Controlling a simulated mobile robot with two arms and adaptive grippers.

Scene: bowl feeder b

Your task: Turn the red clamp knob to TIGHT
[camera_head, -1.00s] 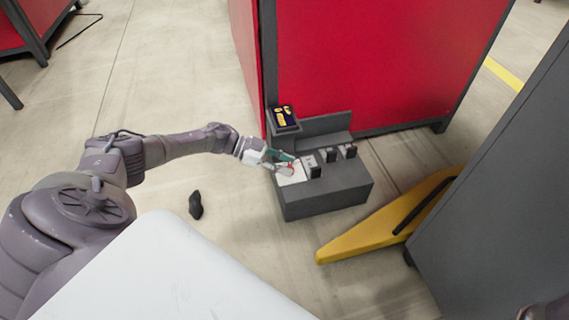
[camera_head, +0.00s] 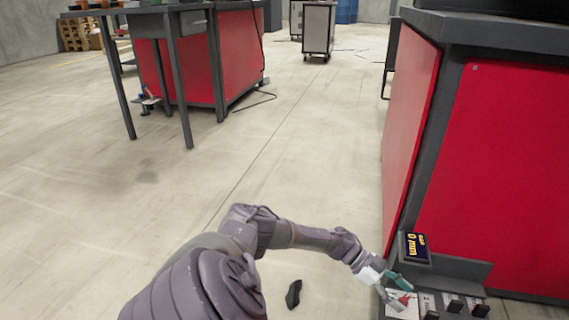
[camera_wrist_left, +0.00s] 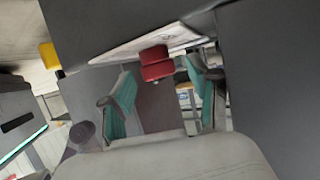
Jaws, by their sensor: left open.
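The red clamp knob (camera_wrist_left: 156,63) sits below a white printed plate (camera_wrist_left: 130,42) in the left wrist view. In the head view the red knob (camera_head: 404,299) shows small on the white plate of the dark control box, at the lower right. My left gripper (camera_head: 394,290) reaches in from the left over this plate. In the left wrist view its two teal-padded fingers (camera_wrist_left: 164,98) are spread, one on each side of the knob, with gaps between. The knob's TIGHT marking cannot be read. My right gripper is not in view.
A small display (camera_head: 414,246) reading 0 mm stands behind the plate. Dark switches (camera_head: 455,306) sit right of the knob. A red cabinet (camera_head: 510,170) rises behind the box. A black object (camera_head: 293,294) lies on the floor left of it. Open floor spreads left.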

